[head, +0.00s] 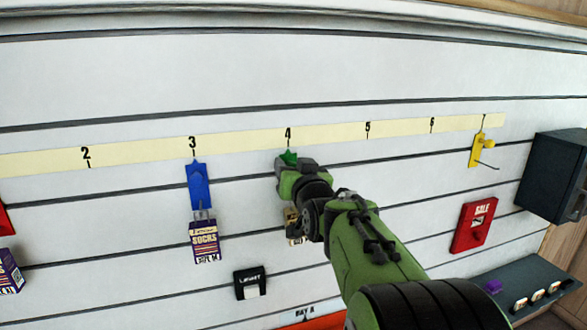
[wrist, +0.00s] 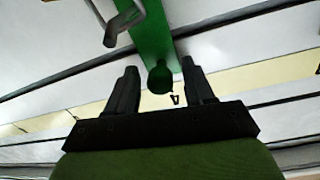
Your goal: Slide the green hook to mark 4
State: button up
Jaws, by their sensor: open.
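The green hook (head: 289,157) is on the slatted wall, its tip showing just below mark 4 (head: 288,133) on the pale number strip. My gripper hides most of it in the head view. In the wrist view the green hook (wrist: 153,38) is a long green plate with a round end (wrist: 160,79) close beside the mark 4 (wrist: 175,99). My gripper (wrist: 159,68) is open, with one finger on each side of the plate. A gap shows on both sides near the round end. My gripper (head: 294,168) also shows in the head view.
A blue hook (head: 199,185) with a socks box (head: 205,241) hangs under mark 3. A yellow hook (head: 477,150) is far right. A partly hidden box (head: 292,224) hangs below my gripper. A red sale box (head: 474,225) and dark cabinet (head: 556,176) stand right. Marks 5 and 6 have clear wall below.

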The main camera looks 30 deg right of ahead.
jog(key=shift+s, duration=0.1)
jog(key=v, duration=1.5)
jog(key=shift+s+a+b, duration=0.2)
jog(key=shift+s+b, duration=0.05)
jog(key=shift+b, duration=0.15)
jog(key=s+a+f+n+g+y+p, duration=0.2)
jog(key=s+a+f+g+y+p, duration=0.15)
jog(key=a, duration=0.35)
jog(key=s+a+f+n+g+y+p, duration=0.2)
jog(key=s+a+f+g+p, duration=0.15)
jog(key=a+f, duration=0.2)
jog(key=s+a+f+n+g, duration=0.1)
jog(key=s+a+f+g, duration=0.2)
jog(key=s, duration=0.4)
jog(key=shift+f+n+g+p, duration=0.2)
jog(key=shift+n+g+p, duration=0.15)
jog(key=shift+g, duration=0.35)
